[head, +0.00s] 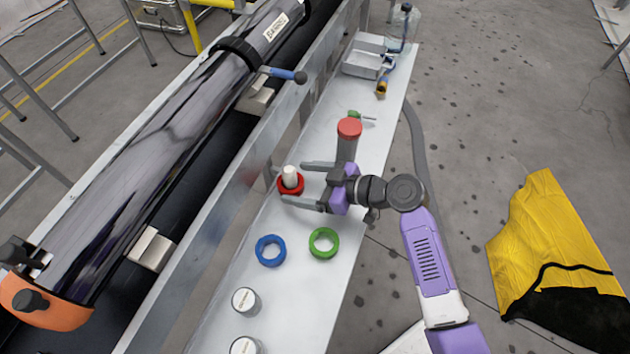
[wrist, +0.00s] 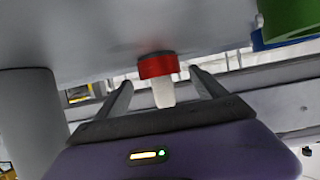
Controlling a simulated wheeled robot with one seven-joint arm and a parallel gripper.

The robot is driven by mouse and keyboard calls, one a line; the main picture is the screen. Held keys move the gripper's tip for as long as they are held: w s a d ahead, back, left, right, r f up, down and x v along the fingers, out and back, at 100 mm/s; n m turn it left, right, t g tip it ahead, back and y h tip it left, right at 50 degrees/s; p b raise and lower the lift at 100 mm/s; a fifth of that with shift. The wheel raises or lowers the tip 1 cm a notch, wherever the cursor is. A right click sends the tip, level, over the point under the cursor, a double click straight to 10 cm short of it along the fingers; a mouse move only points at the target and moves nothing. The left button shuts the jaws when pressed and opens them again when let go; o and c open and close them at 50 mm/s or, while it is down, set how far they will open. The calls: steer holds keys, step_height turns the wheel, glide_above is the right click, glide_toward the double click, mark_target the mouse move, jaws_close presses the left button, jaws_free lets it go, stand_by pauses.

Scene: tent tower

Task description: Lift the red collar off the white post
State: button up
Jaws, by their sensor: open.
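The red collar (head: 290,186) sits around the lower part of the white post (head: 289,173) on the narrow grey table. The post's top sticks up out of the collar. My gripper (head: 293,183) is open, with one finger on either side of the collar and post. In the wrist view the red collar (wrist: 158,66) and the white post (wrist: 163,93) appear between the two finger tips (wrist: 159,77), upside down. A gap shows between the fingers and the collar there. I cannot tell whether either finger touches it.
A blue ring (head: 271,251) and a green ring (head: 323,243) lie nearer on the table. Two white-topped cylinders (head: 244,300) stand at the near end. A grey cylinder with a red top (head: 349,128) stands just behind my gripper. A metal tray (head: 368,62) is at the far end.

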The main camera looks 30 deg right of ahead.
steer(key=shift+x, duration=1.7)
steer(key=c, duration=1.5)
steer(key=shift+r+p, duration=3.3)
steer(key=shift+r, duration=1.6)
